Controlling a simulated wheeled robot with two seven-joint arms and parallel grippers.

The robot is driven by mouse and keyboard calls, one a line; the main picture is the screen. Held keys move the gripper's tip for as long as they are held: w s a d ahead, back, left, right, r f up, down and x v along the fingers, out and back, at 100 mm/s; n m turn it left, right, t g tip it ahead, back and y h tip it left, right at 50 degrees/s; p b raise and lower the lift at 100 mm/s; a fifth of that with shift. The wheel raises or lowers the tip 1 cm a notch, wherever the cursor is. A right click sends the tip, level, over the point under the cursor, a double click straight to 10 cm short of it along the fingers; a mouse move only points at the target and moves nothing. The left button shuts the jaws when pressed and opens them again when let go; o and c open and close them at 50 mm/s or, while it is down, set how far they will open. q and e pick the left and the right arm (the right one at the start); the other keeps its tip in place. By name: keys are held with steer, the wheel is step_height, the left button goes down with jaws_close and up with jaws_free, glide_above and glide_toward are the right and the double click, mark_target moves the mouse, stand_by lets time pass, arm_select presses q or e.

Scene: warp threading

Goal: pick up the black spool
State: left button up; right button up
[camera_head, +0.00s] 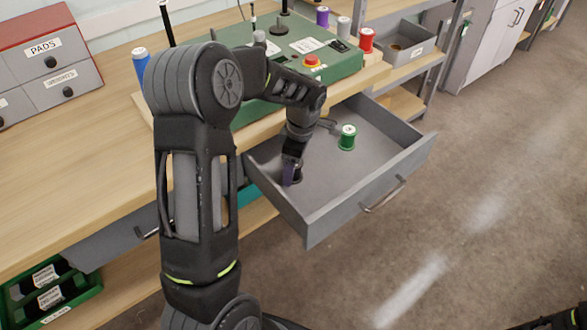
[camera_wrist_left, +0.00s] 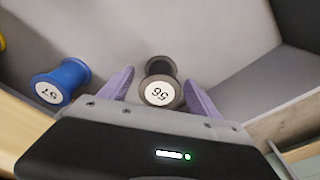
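The black spool (camera_wrist_left: 160,82), dark grey-black with a white end label reading 56, lies in the open drawer (camera_head: 372,190). In the left wrist view it sits between the two purple fingers of my left gripper (camera_wrist_left: 159,88). The fingers stand apart with a small gap on each side of the spool, so the gripper looks open around it. In the head view my left gripper (camera_head: 292,172) reaches down into the drawer's near left part and mostly hides the spool there.
A blue spool (camera_wrist_left: 62,82) labelled 57 lies left of the gripper; a yellow edge shows beyond it. A green spool (camera_head: 348,137) stands in the drawer. The drawer walls are close around the gripper. A green machine (camera_head: 330,62) stands on the workbench (camera_head: 100,150).

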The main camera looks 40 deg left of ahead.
arm_select(q)
steer(key=c, duration=1.4)
steer(key=shift+o, duration=0.2)
step_height(320, 180, up, 10)
